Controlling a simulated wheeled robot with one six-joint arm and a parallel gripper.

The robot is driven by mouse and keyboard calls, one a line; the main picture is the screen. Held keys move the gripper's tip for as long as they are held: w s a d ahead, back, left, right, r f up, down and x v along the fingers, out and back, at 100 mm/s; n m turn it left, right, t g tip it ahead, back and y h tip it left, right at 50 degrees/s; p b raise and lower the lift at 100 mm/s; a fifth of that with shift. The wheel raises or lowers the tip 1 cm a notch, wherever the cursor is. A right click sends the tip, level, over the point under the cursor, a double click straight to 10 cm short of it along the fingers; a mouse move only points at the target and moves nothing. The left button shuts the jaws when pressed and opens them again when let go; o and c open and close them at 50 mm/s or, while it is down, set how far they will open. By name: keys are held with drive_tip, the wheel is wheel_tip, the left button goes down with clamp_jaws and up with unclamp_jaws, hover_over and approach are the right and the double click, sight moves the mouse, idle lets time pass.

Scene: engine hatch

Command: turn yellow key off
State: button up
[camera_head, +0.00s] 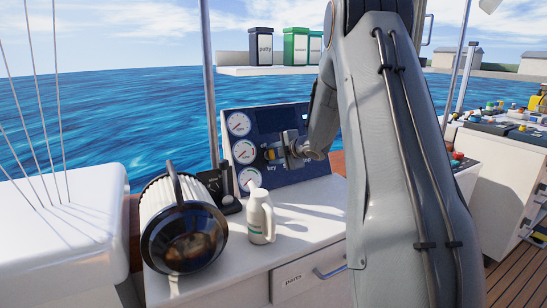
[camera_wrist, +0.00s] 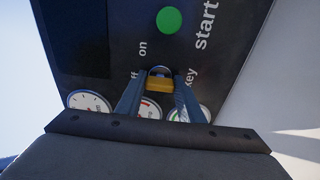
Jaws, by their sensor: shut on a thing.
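The yellow key (camera_wrist: 160,84) sits on the dark panel between my two fingers in the wrist view. The labels "on", "key" and a partly hidden "off" are printed around it. My gripper (camera_wrist: 160,92) is shut on the key, one finger on each side. In the head view, my gripper (camera_head: 284,153) is up against the dark panel (camera_head: 293,175), right of the gauges. A little yellow of the key (camera_head: 271,154) shows there. I cannot tell exactly which label the key points to.
A green start button (camera_wrist: 169,20) is beyond the key. White gauges (camera_head: 244,151) line the panel's left. A white bottle (camera_head: 260,217) and a large dark-fronted cylinder (camera_head: 184,232) stand on the white counter, with a black handset (camera_head: 222,190) behind. A "parts" drawer (camera_head: 300,283) is below.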

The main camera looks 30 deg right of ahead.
idle(0.5)
drive_tip(key=o, duration=1.1)
drive_tip(key=shift+c, duration=0.2)
drive_tip(key=v, duration=0.7)
drive_tip(key=shift+s+r, duration=0.15)
drive_tip(key=shift+s, duration=0.2)
